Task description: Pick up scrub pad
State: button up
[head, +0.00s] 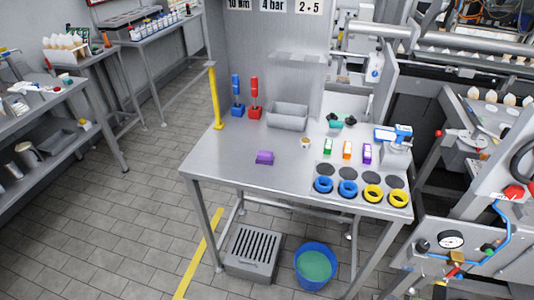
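A small purple block (265,157), which looks like the scrub pad, lies alone on the steel table (225,160), left of its middle and near the front edge. Its surface texture is too small to make out. The table around it is bare. My gripper does not show in the head view.
Red (254,98) and blue (237,90) upright tools and a grey bin (288,117) stand behind the block. Several small coloured packs, blue rings (323,185) and yellow rings (372,193) sit to the right. A blue bucket (300,270) stands below. Tiled floor is free at left.

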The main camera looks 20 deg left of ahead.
aim_at(264, 158)
jog(key=z, duration=1.25)
jog(key=u, duration=2.3)
jog(key=i+u, duration=0.85)
jog(key=i+l+u, duration=0.15)
jog(key=i+u, duration=0.15)
jog(key=u, duration=0.15)
